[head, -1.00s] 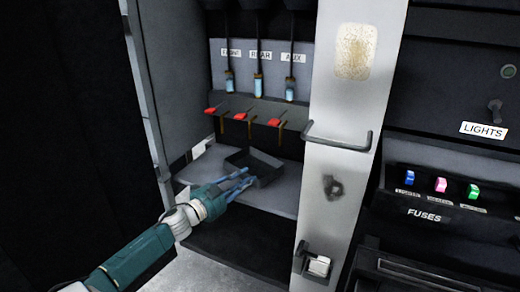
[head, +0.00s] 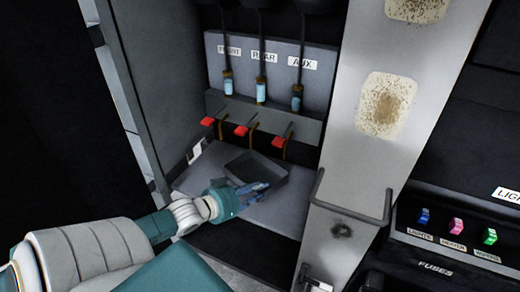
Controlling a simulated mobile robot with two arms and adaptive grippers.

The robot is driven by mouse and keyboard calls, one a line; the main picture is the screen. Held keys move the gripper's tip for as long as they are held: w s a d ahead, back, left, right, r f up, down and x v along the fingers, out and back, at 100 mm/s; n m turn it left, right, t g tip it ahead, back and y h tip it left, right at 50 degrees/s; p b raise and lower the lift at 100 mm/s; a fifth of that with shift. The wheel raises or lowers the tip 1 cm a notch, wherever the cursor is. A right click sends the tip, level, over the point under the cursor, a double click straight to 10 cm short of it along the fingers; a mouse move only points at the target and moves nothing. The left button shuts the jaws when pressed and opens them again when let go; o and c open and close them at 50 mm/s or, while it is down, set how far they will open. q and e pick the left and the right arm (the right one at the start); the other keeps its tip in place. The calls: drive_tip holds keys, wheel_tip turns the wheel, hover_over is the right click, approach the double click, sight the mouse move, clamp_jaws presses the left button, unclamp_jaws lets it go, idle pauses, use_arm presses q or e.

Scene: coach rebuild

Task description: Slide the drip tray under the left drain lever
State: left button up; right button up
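The dark, shallow drip tray (head: 240,164) lies on the grey shelf, roughly below the middle red lever (head: 242,131) and right red lever (head: 279,142). The left drain lever (head: 207,121), also red, is up and to the left of the tray. My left gripper (head: 258,188) is at the tray's front side, its blue fingers against or just in front of the front wall. The fingers overlap in view, so I cannot tell whether they grip the wall. My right gripper is not in view.
The grey shelf (head: 270,213) is bare left of the tray. A side wall (head: 165,80) bounds it on the left and a pale post with a handle (head: 350,212) on the right. Labelled glass tubes (head: 262,90) hang above the levers. A fuse panel (head: 450,230) is farther right.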

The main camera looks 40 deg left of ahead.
sight(280, 181)
use_arm(q)
drive_tip(key=shift+w+d, duration=0.15)
drive_tip(key=shift+w, duration=0.15)
drive_tip(key=shift+s, duration=0.2)
drive_tip(key=b+x, duration=0.1)
drive_tip(key=x, duration=1.1)
drive_tip(key=shift+w, duration=0.1)
drive_tip(key=shift+r, duration=0.1)
clamp_jaws()
